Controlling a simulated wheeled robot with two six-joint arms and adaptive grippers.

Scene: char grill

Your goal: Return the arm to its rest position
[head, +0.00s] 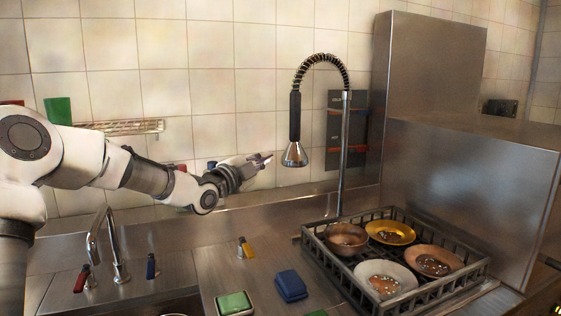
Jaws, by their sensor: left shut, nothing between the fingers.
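My left arm comes in from the left and stretches across the picture in front of the tiled wall. My left gripper (260,161) is shut and empty, pointing right, held in the air above the counter. Its fingertips show just left of the hanging spray head (295,155); I cannot tell the gap in depth. My right gripper does not show.
A dark rack (473,271) holding several bowls and plates stands at the right, beside a tall steel cabinet (470,180). A blue sponge (291,285) and a green block (234,303) lie on the counter. A tap (117,262) stands at the left, below my arm.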

